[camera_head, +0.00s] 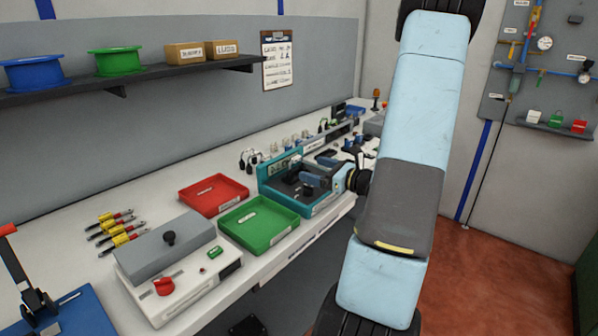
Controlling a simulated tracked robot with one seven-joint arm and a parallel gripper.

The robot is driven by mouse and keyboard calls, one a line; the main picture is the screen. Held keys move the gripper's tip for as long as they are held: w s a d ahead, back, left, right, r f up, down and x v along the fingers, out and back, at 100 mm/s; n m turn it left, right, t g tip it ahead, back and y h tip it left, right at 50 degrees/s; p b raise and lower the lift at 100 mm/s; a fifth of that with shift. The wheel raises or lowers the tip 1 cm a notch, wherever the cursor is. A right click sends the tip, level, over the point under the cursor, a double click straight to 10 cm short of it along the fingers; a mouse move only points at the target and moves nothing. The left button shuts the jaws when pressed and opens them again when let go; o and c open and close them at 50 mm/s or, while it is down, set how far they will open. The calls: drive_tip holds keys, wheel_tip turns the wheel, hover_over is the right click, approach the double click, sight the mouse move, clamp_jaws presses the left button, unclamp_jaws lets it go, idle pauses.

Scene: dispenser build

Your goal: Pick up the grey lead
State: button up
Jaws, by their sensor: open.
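My gripper (318,182) is at the end of my pale blue arm, low over the teal-edged fixture (323,207) on the bench. Its fingers look open, small and dark against the fixture, and I see nothing held between them. Several small looped leads stand in a row along the back of the bench. A dark-looking one (250,158) is left of the fixture, and paler, greyish ones (283,145) are behind it. They are too small to tell surely which is the grey lead. My arm hides part of the bench's right end.
A red tray (213,195) and a green tray (259,225) lie left of the fixture. A shelf (120,77) overhangs the bench's back left.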

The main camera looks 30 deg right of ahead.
sight(292, 159)
drive_tip(key=d+m, duration=0.1)
drive_tip(key=d+f+t+h, duration=0.1)
drive_tip(key=shift+s+d+f+m, duration=0.1)
drive_tip(key=shift+d+f+m, duration=0.05)
drive_tip(key=shift+d+m, duration=0.25)
drive_tip(key=shift+w+d+h, duration=0.1)
drive_tip(key=shift+w+h, duration=0.15)
drive_tip(key=shift+h, duration=0.05)
drive_tip(key=x, duration=1.3)
drive_tip(key=shift+w, duration=0.15)
drive_tip(key=shift+c, duration=0.2)
drive_tip(key=c, duration=1.1)
